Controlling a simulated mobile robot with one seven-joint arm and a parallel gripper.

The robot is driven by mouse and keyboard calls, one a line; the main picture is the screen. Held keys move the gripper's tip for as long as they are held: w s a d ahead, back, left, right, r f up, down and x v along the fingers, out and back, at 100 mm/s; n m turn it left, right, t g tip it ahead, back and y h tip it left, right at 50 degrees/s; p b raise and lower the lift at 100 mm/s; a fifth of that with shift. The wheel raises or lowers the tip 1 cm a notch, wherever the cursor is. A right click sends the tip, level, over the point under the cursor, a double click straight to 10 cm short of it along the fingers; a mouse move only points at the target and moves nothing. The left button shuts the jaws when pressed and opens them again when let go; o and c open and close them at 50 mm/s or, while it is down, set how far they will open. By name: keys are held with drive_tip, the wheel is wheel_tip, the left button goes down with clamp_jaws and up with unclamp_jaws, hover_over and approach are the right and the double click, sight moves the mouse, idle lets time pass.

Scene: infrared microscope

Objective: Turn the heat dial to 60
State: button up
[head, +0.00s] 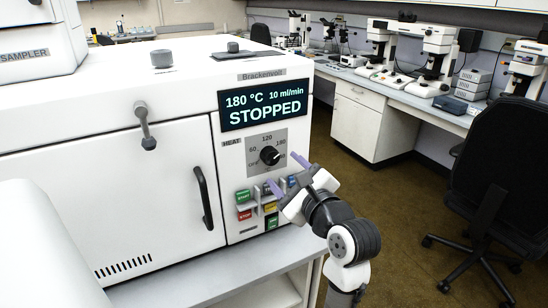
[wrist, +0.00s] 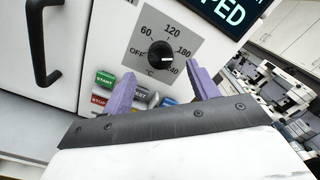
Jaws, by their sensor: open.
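The heat dial (head: 269,155) is a round black knob on a grey plate on the front of the white machine, labelled OFF, 60, 120, 180 and 240. It also shows in the wrist view (wrist: 160,55), unobstructed. A light mark sits on its right side; I cannot tell exactly which number it points at. The display (head: 262,106) above reads 180 °C, 10 ml/min, STOPPED. My gripper (head: 287,174) is open, its two purple fingers apart and empty. In the wrist view my gripper (wrist: 161,73) has its fingertips below and either side of the dial, seemingly short of it.
Coloured push buttons (head: 244,196) sit just below the dial, partly hidden by my gripper. A black door handle (head: 203,198) stands out to the left. A black office chair (head: 495,165) is at the right, and open brown floor (head: 400,235) lies between.

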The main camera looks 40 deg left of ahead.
sight(272, 159)
drive_tip(key=x, duration=0.6)
drive_tip(key=shift+p, duration=0.35)
drive_tip(key=shift+c, duration=0.2)
drive_tip(key=c, duration=0.9)
